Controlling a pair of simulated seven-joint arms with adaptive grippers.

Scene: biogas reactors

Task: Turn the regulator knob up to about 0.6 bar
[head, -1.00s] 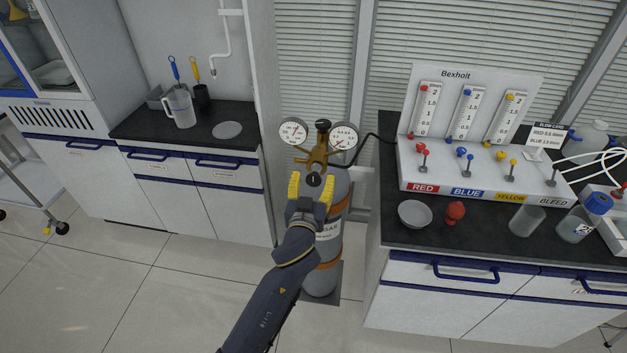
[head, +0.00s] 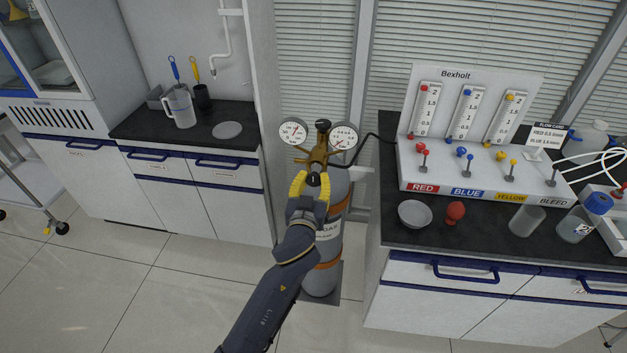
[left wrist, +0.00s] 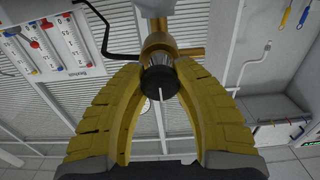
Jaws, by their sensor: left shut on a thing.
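The black regulator knob (left wrist: 160,84) with a white mark sits at the front of the brass regulator (head: 318,157) on top of the grey gas cylinder (head: 329,240). My left gripper (head: 313,181) is shut on the knob, its yellow fingers on both sides of it; the left wrist view also shows the fingers (left wrist: 160,88) around it. Two round gauges, left (head: 293,132) and right (head: 344,137), stand above the regulator. Their needles are too small to read surely. My right gripper is not in view.
A bench at the right carries the flow panel (head: 470,110), a grey bowl (head: 414,213) and a red bulb (head: 455,212). A left counter (head: 150,122) holds a jug (head: 180,108). Open floor lies in front of the cylinder.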

